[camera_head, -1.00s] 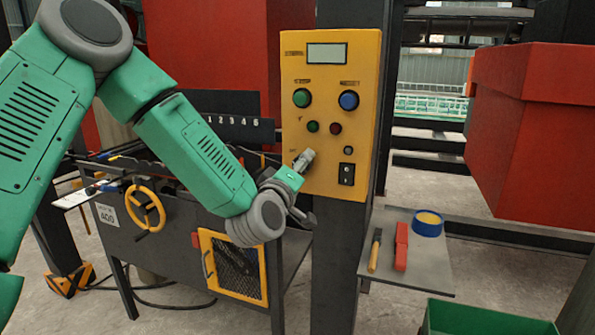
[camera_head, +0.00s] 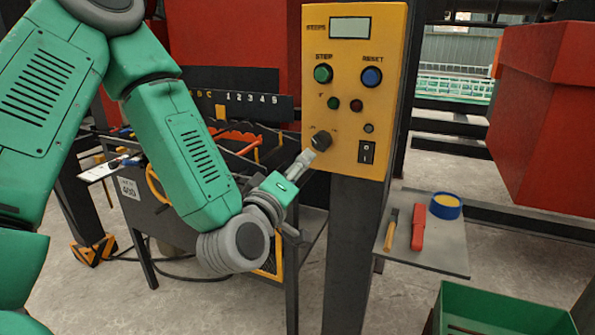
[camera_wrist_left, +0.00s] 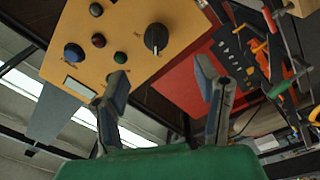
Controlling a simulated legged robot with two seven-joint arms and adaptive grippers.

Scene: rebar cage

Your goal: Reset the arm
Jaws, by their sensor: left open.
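The yellow control panel (camera_head: 340,165) stands on a dark post. It has a display, a large green button (camera_head: 323,73) and a blue button (camera_head: 371,76) labelled RESET. A black rotary knob (camera_head: 321,140) sits at its lower left; it also shows in the left wrist view (camera_wrist_left: 156,38). My left gripper (camera_head: 303,162) is just below and left of the knob. In the left wrist view its two fingers (camera_wrist_left: 162,85) are spread with nothing between them, and the knob appears beyond them. Whether a fingertip touches the panel is unclear. My right gripper is out of view.
A grey shelf (camera_head: 440,257) right of the post holds a red tool (camera_head: 418,228), a wooden-handled tool (camera_head: 391,230) and a blue-yellow roll (camera_head: 446,205). A green bin (camera_head: 490,312) is at lower right. A red box (camera_head: 550,130) is at right.

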